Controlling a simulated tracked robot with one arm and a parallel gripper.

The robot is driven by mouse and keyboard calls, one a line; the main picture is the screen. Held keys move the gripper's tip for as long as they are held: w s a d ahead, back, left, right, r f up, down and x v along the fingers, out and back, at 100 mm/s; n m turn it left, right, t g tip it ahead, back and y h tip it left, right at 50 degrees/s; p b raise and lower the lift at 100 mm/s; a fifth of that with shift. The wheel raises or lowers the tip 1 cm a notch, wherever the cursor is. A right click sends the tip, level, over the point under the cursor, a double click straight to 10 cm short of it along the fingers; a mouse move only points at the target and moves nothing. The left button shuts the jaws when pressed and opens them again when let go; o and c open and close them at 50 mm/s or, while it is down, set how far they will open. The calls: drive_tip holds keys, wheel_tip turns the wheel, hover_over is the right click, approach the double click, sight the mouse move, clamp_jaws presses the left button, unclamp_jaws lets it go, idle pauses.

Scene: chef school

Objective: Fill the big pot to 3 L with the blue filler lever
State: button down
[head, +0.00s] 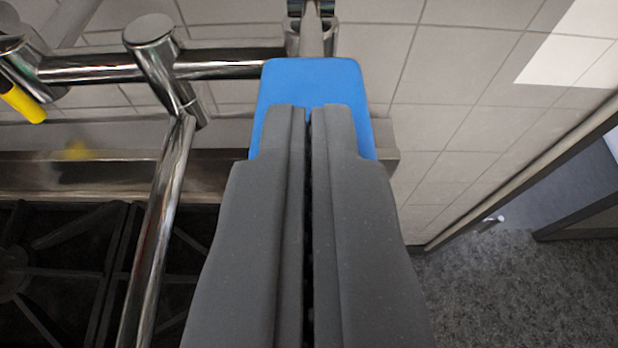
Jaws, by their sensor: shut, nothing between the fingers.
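The blue filler lever (312,80) is a flat blue paddle on a metal stem, at the top centre of the head view in front of the tiled wall. My gripper (309,112) is shut and empty. Its dark grey fingertips overlap the lower part of the blue paddle in the picture. I cannot tell whether they touch it. The chrome filler pipe (155,240) comes down left of my gripper from a jointed chrome arm (95,68). The big pot is not in view.
A black stove grate (60,270) lies at the lower left. A yellow handle (22,103) shows at the far left. White wall tiles (450,80) fill the back. At the right there is open grey speckled floor (500,290) beside a dark-edged opening.

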drive_tip(key=b+v, duration=0.1)
drive_tip(key=v, duration=0.9)
drive_tip(key=shift+s+f+b, duration=0.25)
drive_tip(key=shift+s+b, duration=0.05)
drive_tip(key=shift+s, duration=0.05)
drive_tip(key=s+d+r+b, duration=0.1)
drive_tip(key=s+d+r, duration=0.1)
drive_tip(key=s, duration=0.6)
drive_tip(key=s+d+r+t+b, duration=0.1)
drive_tip(key=s+d+r+b, duration=0.1)
drive_tip(key=s+r, duration=0.3)
drive_tip(key=s+d+r+m+h+b, duration=0.1)
drive_tip(key=s+d+r+b, duration=0.1)
drive_tip(key=s, duration=0.9)
drive_tip(key=shift+d+r+t, duration=0.3)
drive_tip(key=shift+r, duration=0.6)
